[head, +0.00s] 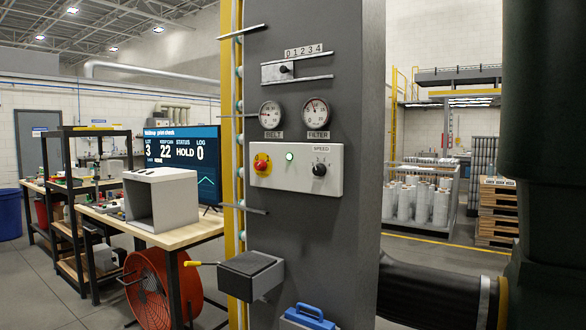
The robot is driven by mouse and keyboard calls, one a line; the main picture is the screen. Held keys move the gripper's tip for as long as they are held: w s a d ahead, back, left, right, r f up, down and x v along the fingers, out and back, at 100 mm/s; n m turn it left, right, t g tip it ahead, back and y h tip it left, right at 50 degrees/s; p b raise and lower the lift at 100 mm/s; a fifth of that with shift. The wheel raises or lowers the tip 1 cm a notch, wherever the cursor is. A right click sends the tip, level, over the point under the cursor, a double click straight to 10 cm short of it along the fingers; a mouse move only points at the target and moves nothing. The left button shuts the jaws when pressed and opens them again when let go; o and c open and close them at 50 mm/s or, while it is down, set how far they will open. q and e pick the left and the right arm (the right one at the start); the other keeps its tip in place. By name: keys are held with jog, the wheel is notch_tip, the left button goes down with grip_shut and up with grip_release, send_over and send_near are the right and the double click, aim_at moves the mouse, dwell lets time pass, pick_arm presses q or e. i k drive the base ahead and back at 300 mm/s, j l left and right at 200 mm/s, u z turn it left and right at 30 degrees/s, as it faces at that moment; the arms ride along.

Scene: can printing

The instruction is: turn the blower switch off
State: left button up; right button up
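A grey column (335,215) stands close in front of me. Lower on the column is a dark grey box (250,274) with a yellow-tipped lever (193,263) sticking out to the left. No label reading blower is legible, so I cannot tell which control is the blower switch. Neither of my grippers is in view.
Two gauges, BELT (271,114) and FILTER (317,112), sit above the panel. A blue-handled case (306,317) is below. A black hose (430,293) runs right from the column. A workbench (175,238) and orange fan (150,286) stand left.

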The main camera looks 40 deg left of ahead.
aim_at(260, 165)
jog(key=u, duration=1.4)
jog(key=i+j, duration=0.25)
jog(key=j, duration=0.15)
